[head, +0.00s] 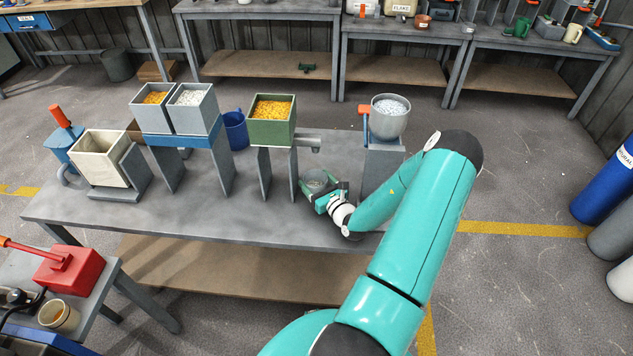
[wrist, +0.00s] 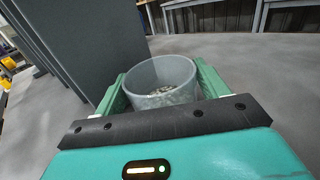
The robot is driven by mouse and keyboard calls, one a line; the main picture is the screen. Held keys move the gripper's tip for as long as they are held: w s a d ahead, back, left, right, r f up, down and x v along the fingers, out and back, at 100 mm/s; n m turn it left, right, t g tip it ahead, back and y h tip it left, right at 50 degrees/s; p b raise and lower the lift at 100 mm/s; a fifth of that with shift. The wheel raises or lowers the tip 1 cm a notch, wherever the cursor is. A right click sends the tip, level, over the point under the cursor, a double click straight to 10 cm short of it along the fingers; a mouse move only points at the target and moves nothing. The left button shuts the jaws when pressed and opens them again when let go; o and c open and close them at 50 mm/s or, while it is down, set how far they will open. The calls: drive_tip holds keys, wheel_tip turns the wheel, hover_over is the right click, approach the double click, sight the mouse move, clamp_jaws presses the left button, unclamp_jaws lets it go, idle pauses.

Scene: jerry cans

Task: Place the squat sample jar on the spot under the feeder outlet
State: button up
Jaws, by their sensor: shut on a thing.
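The squat sample jar (head: 315,180) is grey, translucent and open-topped, with some pale bits inside. My gripper (head: 320,189) is shut on it, with a green finger on each side of the jar (wrist: 161,72) in the wrist view. The jar looks upright, at or just above the grey bench; its base is hidden, so I cannot tell if it touches. The feeder is a green hopper (head: 272,130) of orange-yellow pellets on grey legs. A grey outlet (head: 308,142) juts out to its right, above and behind the jar in the head view. The spot itself is not visible.
A grey pedestal (head: 379,168) with a metal bowl (head: 388,125) of pale pellets stands right of the jar. Grey feeder legs (head: 293,176) stand close on the left. A blue bucket (head: 236,132) stands behind. The bench front (head: 240,222) left of the jar is clear.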

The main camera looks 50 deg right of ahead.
drive_tip(key=shift+f, duration=0.1)
drive_tip(key=o, duration=0.7)
